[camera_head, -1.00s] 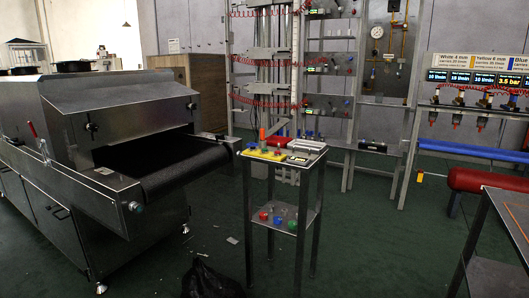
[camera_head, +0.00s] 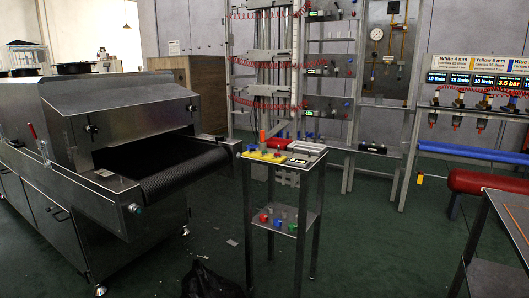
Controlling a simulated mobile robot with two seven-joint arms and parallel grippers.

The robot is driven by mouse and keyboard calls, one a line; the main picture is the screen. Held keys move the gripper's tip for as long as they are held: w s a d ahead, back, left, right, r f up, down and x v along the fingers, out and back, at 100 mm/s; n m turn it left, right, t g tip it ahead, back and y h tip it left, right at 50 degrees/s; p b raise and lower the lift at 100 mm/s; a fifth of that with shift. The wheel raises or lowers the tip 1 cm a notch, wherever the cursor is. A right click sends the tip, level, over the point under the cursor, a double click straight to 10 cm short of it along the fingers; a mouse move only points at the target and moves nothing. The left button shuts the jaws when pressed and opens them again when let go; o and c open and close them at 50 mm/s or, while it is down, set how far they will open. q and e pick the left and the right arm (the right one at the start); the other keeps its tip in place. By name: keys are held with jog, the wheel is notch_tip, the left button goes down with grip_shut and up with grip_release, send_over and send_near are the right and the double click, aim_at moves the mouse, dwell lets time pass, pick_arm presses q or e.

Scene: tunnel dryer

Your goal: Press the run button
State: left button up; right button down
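The tunnel dryer (camera_head: 120,99) is a large steel machine on the left, with a dark belt (camera_head: 165,172) coming out of its opening. A small round fitting (camera_head: 136,209) sits on the near corner of its belt frame; I cannot tell whether it is a button. A red-handled lever (camera_head: 36,136) stands on its side. A tall metal stand (camera_head: 310,200) is beside the belt end. It holds a yellow item (camera_head: 266,156) with small coloured parts and an upright orange piece. No run button can be identified by its label. Neither of my grippers is in view.
A black bag (camera_head: 209,280) lies on the floor in front. A red cylinder (camera_head: 480,184) and a dark table (camera_head: 497,240) are at the right. Racks with red hoses (camera_head: 270,102) stand behind. Green floor is open between the stand and the right table.

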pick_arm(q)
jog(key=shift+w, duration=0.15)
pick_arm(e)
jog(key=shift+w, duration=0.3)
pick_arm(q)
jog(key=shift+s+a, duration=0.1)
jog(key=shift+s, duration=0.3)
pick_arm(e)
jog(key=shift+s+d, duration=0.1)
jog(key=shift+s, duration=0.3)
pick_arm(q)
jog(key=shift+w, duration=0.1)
